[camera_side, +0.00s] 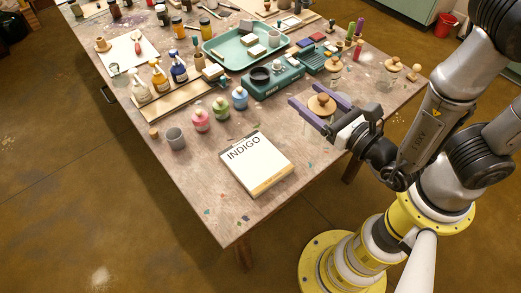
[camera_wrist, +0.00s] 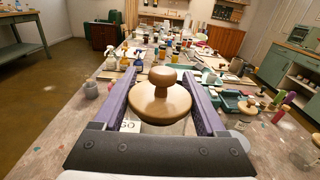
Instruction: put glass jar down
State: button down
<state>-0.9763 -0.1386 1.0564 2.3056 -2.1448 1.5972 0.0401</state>
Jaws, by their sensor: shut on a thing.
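The glass jar (camera_wrist: 160,127) has a round wooden lid with a knob, which also shows in the side view (camera_side: 321,104). My gripper (camera_side: 310,94) has its purple fingers on either side of the jar, shut on it, near the table's front right part. In the wrist view the fingers (camera_wrist: 162,75) flank the lid, and the jar looks upright. The clear glass body is mostly hidden under the lid and behind the gripper. I cannot tell whether its base touches the table.
A white INDIGO book (camera_side: 256,163) lies to the left of my gripper. A teal scale (camera_side: 272,82) and small coloured bottles (camera_side: 240,98) stand behind-left. Other wooden-lidded jars (camera_side: 335,66) stand farther back. Bare tabletop (camera_side: 285,128) lies between the book and gripper.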

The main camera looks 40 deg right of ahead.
jog(key=s+a+r+n+y, duration=0.1)
jog(key=s+a+n+y, duration=0.1)
jog(key=a+y, duration=0.2)
jog(key=shift+w+a+f, duration=1.25)
jog(key=shift+w+f, duration=0.65)
jog(key=shift+f, duration=0.2)
jog(key=shift+w+a+f, duration=1.3)
jog(key=shift+w+f, duration=0.65)
jog(key=shift+f, duration=0.2)
jog(key=shift+w+a+f, duration=1.25)
jog(key=shift+w+f, duration=0.65)
jog(key=shift+f, duration=0.2)
jog(key=shift+f, duration=0.1)
grip_release()
